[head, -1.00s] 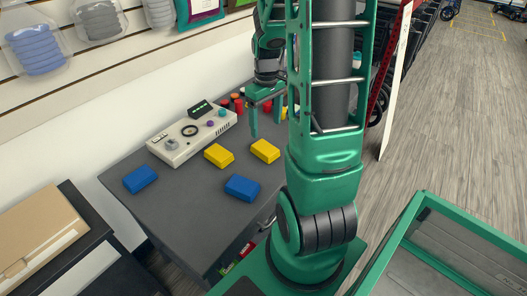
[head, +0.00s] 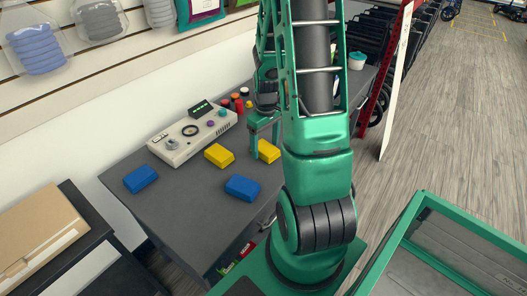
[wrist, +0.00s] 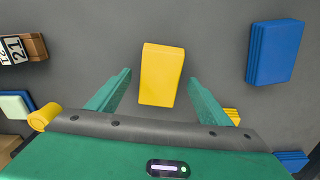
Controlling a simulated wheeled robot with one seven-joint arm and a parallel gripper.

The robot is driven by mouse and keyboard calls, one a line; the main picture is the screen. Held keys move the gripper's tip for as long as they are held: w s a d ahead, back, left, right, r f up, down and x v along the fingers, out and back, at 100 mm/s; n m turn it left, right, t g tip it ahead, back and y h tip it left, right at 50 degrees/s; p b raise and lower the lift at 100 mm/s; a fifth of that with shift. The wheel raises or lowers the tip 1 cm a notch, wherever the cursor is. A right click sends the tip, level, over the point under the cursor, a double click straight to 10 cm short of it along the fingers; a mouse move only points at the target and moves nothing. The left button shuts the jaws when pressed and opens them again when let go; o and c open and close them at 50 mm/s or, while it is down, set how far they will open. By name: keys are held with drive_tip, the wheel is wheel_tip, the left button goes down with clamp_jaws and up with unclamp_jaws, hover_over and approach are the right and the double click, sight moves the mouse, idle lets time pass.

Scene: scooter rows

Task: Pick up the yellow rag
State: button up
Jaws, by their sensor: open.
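Two yellow rags, folded into blocks, lie on the dark grey table (head: 180,215). The right one (head: 269,151) is partly behind a finger of my gripper (head: 264,143) in the head view. The other rag (head: 219,155) lies a little to its left. In the wrist view, a yellow rag (wrist: 162,75) sits ahead of my open gripper (wrist: 159,80), in line with the gap between the green fingers. A second yellow piece (wrist: 232,115) shows partly behind the right finger. The jaws are empty; I cannot tell their exact height above the rag.
Two blue folded blocks (head: 140,179) (head: 242,187) lie nearby on the table. A control box (head: 192,137) with knobs stands at the back, with several small red items (head: 236,103) beside it. The table's front left is clear.

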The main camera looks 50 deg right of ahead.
drive_tip(key=shift+f, duration=0.5)
drive_tip(key=c, duration=1.1)
drive_tip(key=shift+c, duration=0.2)
drive_tip(key=shift+r, duration=0.15)
